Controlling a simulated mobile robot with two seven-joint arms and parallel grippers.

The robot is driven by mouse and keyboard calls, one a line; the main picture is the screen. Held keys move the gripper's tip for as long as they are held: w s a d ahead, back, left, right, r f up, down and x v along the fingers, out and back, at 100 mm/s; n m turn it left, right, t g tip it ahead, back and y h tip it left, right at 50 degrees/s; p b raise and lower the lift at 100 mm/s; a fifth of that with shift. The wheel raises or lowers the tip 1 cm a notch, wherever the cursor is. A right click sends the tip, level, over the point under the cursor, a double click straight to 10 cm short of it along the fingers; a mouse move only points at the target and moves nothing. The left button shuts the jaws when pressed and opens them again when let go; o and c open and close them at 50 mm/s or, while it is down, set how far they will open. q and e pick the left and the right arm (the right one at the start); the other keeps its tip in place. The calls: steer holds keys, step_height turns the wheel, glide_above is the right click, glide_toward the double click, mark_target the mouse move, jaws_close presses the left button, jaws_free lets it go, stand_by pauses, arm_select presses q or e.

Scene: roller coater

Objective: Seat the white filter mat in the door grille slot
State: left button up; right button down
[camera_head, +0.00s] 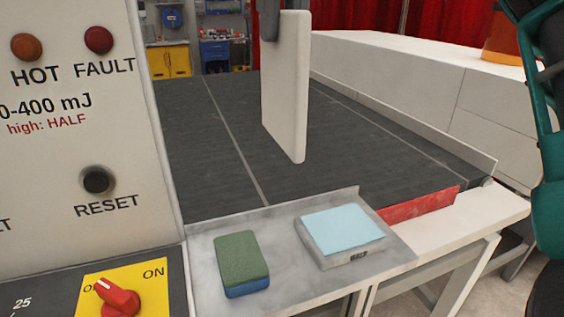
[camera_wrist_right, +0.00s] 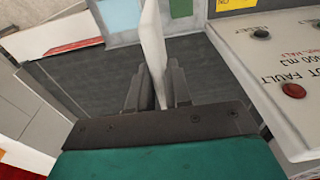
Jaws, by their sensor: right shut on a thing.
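The white filter mat (camera_head: 286,90) is a thin white slab. It hangs upright in the air over the dark conveyor belt in the head view. My right gripper (camera_head: 269,24) is shut on its upper end, at the top edge of the picture. In the right wrist view the mat (camera_wrist_right: 154,40) shows nearly edge-on between the two fingers of the right gripper (camera_wrist_right: 157,88). My left gripper is in neither view. I cannot make out the door grille slot in either view.
A control panel (camera_head: 75,150) with lamps and a RESET button stands close at left. A metal shelf (camera_head: 290,225) in front holds a green-and-blue sponge (camera_head: 241,262) and a pale blue pad (camera_head: 342,232) on a grey block. The dark belt (camera_head: 205,140) is bare.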

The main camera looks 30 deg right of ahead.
mark_target(284, 91)
steer(key=f, duration=0.8)
steer(key=shift+s+f, duration=0.1)
steer(key=shift+s, duration=0.1)
step_height(284, 91, down, 6)
steer(key=shift+f+b, duration=0.1)
steer(key=shift+b, duration=0.8)
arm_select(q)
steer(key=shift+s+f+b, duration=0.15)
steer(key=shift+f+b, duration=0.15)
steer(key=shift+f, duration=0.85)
arm_select(e)
steer(key=shift+f, duration=2.7)
steer(key=c, duration=1.5)
jaws_free()
steer(key=shift+f, duration=0.1)
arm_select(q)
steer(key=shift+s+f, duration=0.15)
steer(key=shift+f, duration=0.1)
arm_select(e)
steer(key=o, duration=0.4)
steer(key=shift+o, duration=0.2)
